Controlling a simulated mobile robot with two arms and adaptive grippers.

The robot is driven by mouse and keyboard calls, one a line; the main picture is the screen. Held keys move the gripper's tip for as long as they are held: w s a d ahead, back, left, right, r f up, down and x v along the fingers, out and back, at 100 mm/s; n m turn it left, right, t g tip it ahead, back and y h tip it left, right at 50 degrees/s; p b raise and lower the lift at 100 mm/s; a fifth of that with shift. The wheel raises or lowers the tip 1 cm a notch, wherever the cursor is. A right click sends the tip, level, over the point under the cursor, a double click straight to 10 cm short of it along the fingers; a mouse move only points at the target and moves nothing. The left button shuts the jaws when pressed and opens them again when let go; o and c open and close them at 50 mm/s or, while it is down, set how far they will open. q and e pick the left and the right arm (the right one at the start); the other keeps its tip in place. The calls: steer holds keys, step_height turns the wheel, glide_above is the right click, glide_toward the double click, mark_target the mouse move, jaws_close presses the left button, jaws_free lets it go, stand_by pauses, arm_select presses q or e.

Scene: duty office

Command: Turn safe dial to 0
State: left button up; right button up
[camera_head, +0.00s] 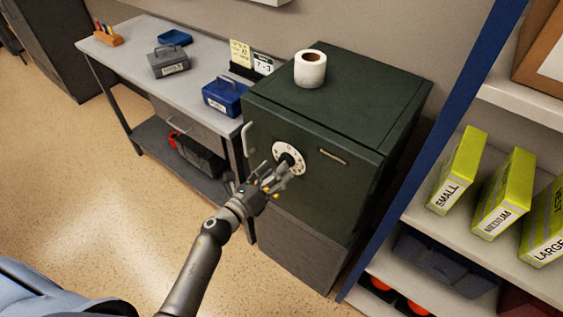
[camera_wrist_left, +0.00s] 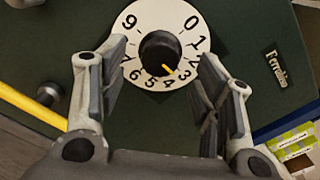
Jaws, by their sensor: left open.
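The dark green safe (camera_head: 340,110) stands beside the workbench, and its front carries a round white dial plate (camera_head: 278,149). In the left wrist view the dial plate (camera_wrist_left: 133,38) has a black knob (camera_wrist_left: 157,48) with a yellow pointer (camera_wrist_left: 168,70). The pointer is directed down and right, around 3 to 4; the 0 (camera_wrist_left: 191,22) is at upper right. My left gripper (camera_head: 280,172) is open in front of the dial. In the wrist view its fingers (camera_wrist_left: 162,60) lie on either side of the knob, with visible gaps. The right gripper is out of view.
A paper roll (camera_head: 310,72) stands on the safe. A blue box (camera_head: 224,97) sits on the grey workbench (camera_head: 130,60) to the left. A shelf with several green boxes (camera_head: 503,193) stands close on the right. Open floor (camera_head: 60,150) lies at left.

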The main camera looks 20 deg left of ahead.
arm_select(q)
steer(key=shift+x, duration=1.75)
steer(key=c, duration=1)
